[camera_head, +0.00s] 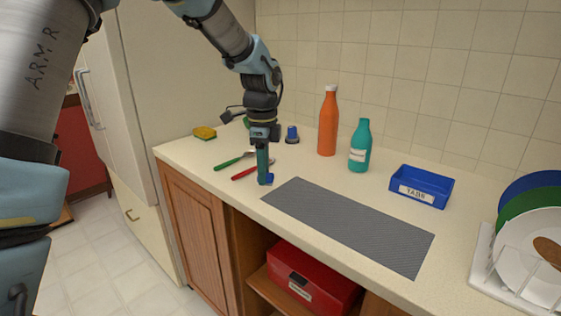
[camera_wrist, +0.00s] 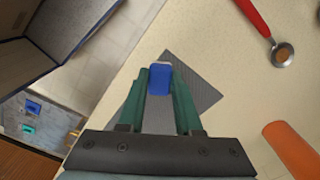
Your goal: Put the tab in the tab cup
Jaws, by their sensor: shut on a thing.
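My gripper (camera_head: 264,174) points down near the front edge of the counter, by the left end of the grey mat. It is shut on a small blue tab (camera_head: 269,181). In the wrist view the tab (camera_wrist: 160,80) sits between the tips of the green fingers (camera_wrist: 160,88). I cannot tell whether the tab touches the counter. A blue open-topped tray (camera_head: 421,186) with a white lettered label stands at the back right and looks empty; it may be the tab cup. It is well to the right of my gripper.
The grey mat (camera_head: 350,222) lies flat and bare. An orange bottle (camera_head: 328,122) and a teal bottle (camera_head: 360,147) stand behind it. A dish rack (camera_head: 482,262) stands right.

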